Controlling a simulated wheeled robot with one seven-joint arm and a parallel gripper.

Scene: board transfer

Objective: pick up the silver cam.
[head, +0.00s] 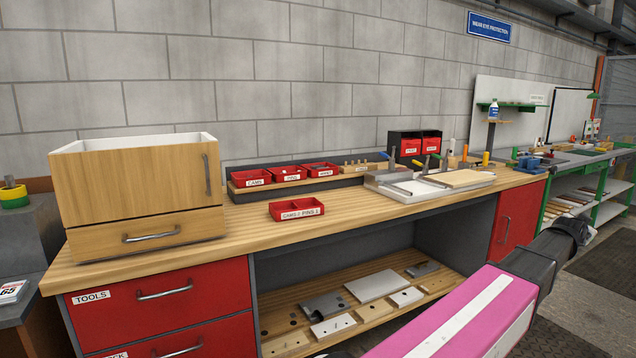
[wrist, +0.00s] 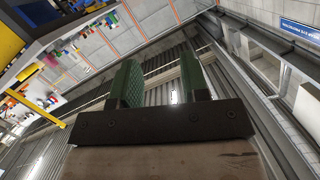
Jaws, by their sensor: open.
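I cannot make out the silver cam in either view. A red bin labelled CAMS (head: 254,182) stands at the left of a row of red bins at the back of the wooden workbench (head: 236,228). A red tray labelled CAMS and PINS (head: 297,215) sits in front of that row; the contents of both are too small to tell. My gripper (wrist: 161,82) shows in the wrist view with its two green-padded fingers apart and nothing between them. The wrist view shows wall and ceiling structures, not the bench bins. In the head view my arm crosses the lower right, away from the trays.
A wooden drawer cabinet (head: 140,198) stands on the bench's left end. A light fixture board with clamps (head: 428,185) sits to the right of the trays. Metal plates (head: 371,286) lie on the shelf below. Bench surface around the CAMS and PINS tray is clear.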

